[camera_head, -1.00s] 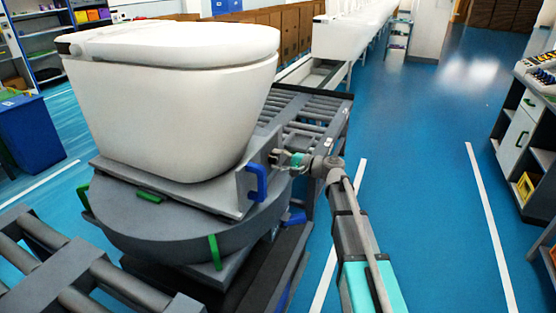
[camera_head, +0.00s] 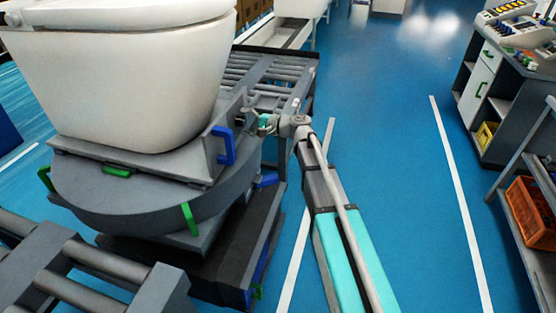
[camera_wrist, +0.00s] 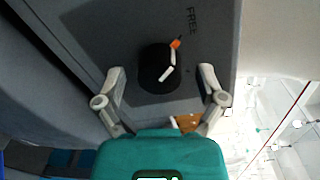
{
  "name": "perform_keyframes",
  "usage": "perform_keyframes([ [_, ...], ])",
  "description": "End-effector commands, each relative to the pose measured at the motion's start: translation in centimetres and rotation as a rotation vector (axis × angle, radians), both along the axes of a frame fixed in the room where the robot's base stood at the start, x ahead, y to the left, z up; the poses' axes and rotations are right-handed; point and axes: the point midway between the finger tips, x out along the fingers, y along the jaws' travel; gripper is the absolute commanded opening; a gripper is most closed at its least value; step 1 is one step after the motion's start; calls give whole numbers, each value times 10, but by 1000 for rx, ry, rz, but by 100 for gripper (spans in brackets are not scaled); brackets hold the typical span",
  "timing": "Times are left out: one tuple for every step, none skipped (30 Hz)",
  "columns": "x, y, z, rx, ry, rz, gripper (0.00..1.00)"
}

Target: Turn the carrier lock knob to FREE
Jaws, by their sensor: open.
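In the wrist view the black round knob (camera_wrist: 154,70) sits on the grey carrier side plate (camera_wrist: 100,30). It carries a bent white mark, and an orange mark shows at its edge toward the printed word FREE (camera_wrist: 192,22). My gripper (camera_wrist: 162,76) is open, with one finger on each side of the knob; I cannot tell whether either finger touches it. In the head view my gripper (camera_head: 260,123) is at the right side of the carrier (camera_head: 195,170), beside the blue handle (camera_head: 224,145). The knob is hidden there.
A white toilet (camera_head: 130,80) stands on the carrier, over a round grey turntable (camera_head: 120,205) with green tabs. Roller conveyors (camera_head: 275,70) lie behind and at front left. Blue floor is open to the right, before a workbench (camera_head: 490,90) and a shelf with an orange crate (camera_head: 530,210).

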Motion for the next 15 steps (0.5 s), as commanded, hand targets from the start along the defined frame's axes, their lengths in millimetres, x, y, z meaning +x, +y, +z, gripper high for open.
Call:
perform_keyframes([
  [0, 0, 0, 4, 9, 1, 89],
  [0, 0, 0, 6, 16, 0, 89],
  [0, 0, 0, 10, 26, 0, 89],
  [0, 0, 0, 13, 36, 0, 89],
  [0, 0, 0, 17, 47, 1, 89],
  [0, 0, 0, 23, 63, 0, 89],
  [0, 0, 0, 28, 77, 0, 89],
  [0, 0, 0, 33, 90, 1, 89],
  [0, 0, 0, 41, 112, 1, 89],
  [0, 0, 0, 47, 128, 1, 89],
  [0, 0, 0, 53, 146, 0, 89],
  [0, 0, 0, 62, 170, 0, 89],
  [0, 0, 0, 68, 188, 0, 89],
  [0, 0, 0, 75, 207, 0, 89],
  [0, 0, 0, 84, 232, 0, 89],
])
